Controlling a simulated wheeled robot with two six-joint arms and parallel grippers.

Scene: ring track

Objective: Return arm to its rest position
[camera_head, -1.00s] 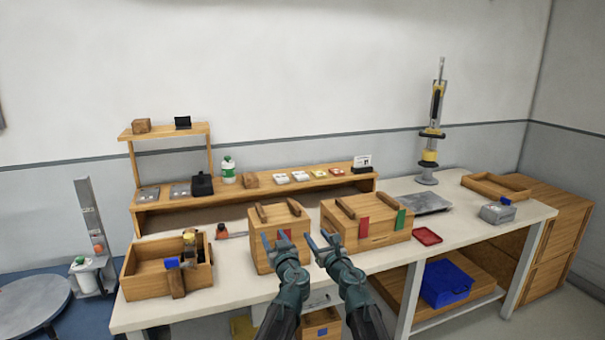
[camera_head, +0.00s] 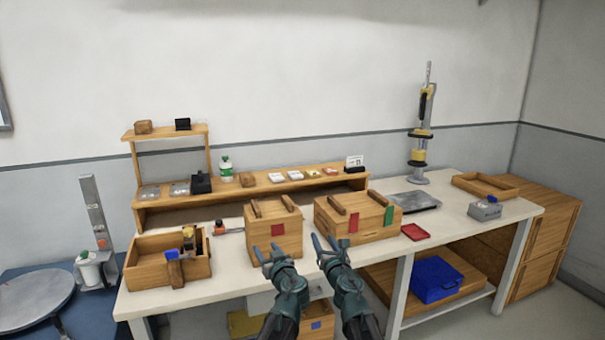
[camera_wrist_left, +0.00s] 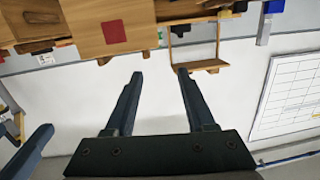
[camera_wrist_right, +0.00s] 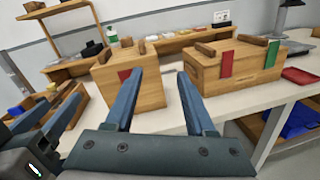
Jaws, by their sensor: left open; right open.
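My left gripper (camera_head: 267,252) is open and empty, in front of the wooden box with a red patch (camera_head: 286,242) at the table's front edge. Its open fingers (camera_wrist_left: 155,95) also show in the left wrist view, with nothing between them. My right gripper (camera_head: 324,245) is open and empty, in front of the wooden box with red and green patches (camera_head: 376,229). Its fingers (camera_wrist_right: 160,92) show apart in the right wrist view. Both arms reach forward side by side from the bottom of the head view.
The white table (camera_head: 215,283) holds an open wooden crate (camera_head: 142,275) at left and a red tray (camera_head: 415,232) at right. A wooden shelf (camera_head: 250,194) stands behind. A blue bin (camera_head: 437,280) sits below the table. A round grey table (camera_head: 33,302) is at far left.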

